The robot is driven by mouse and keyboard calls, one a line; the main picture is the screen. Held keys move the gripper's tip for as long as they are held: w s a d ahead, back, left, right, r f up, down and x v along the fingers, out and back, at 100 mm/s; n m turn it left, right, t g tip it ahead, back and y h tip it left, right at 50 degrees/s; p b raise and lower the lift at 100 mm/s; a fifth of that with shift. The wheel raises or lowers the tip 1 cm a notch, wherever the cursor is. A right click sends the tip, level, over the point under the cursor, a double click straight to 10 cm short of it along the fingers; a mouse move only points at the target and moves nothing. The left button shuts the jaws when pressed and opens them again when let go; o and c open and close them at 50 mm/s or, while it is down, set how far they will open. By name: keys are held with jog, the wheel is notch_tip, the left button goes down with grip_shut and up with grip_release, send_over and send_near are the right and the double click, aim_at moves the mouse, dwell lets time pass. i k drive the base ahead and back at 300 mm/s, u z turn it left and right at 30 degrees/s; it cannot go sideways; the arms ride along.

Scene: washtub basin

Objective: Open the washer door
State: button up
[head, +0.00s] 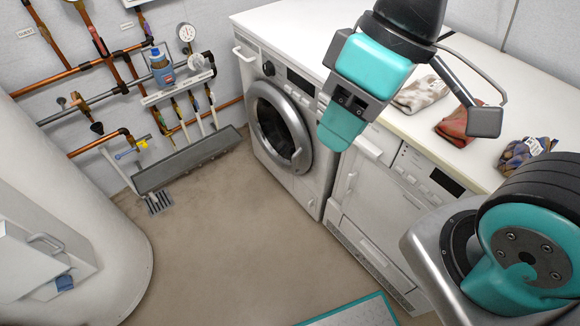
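The white washer (316,179) stands against the back wall, under the left end of the white worktop. Its round door (279,126), with a silver ring and dark glass, is shut.
A second white appliance (378,196) stands right of the washer. Folded cloths (421,93) lie on the worktop (300,25). A large white tank (70,170) stands at left; pipes (100,40) line the wall.

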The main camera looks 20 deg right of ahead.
aim_at(278, 126)
jog(key=k, duration=0.35)
jog(key=u, duration=1.05)
jog(key=i, duration=1.1)
jog(key=z, duration=3.2)
